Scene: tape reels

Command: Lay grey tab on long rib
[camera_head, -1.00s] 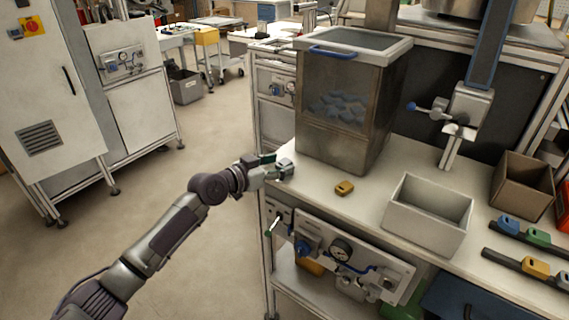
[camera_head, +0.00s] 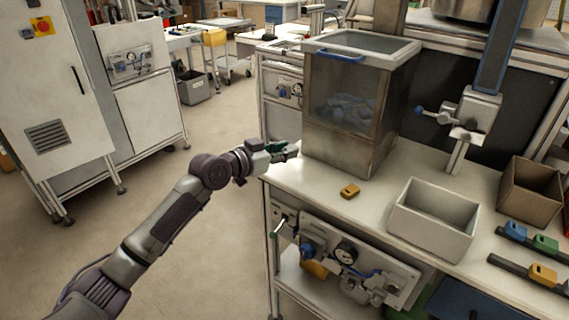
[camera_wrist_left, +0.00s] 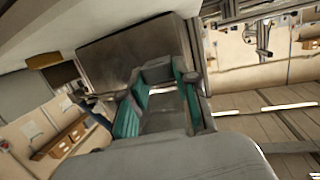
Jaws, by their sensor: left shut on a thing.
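My left gripper (camera_head: 281,149) is at the left end of the workbench, beside the left side of the clear-fronted bin. It is shut on a small grey tab (camera_head: 293,150). In the left wrist view, the grey tab (camera_wrist_left: 160,118) sits between the green-padded fingers, which partly hide it. Two dark ribs lie at the right of the bench: a rear rib with a blue tab (camera_head: 514,230) and a green tab (camera_head: 545,243), and a front rib (camera_head: 508,266) with a yellow tab (camera_head: 542,274). Both are cut by the picture edge, so I cannot tell which is longer. My right gripper is not in view.
The tall bin (camera_head: 340,145) holds blue pieces. A loose yellow tab (camera_head: 349,191) lies on the bench. A white open box (camera_head: 432,232) and a brown box (camera_head: 528,202) stand to the right. A post with a blue-knobbed clamp (camera_head: 463,120) rises behind. Bench (camera_head: 375,208) is clear around the yellow tab.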

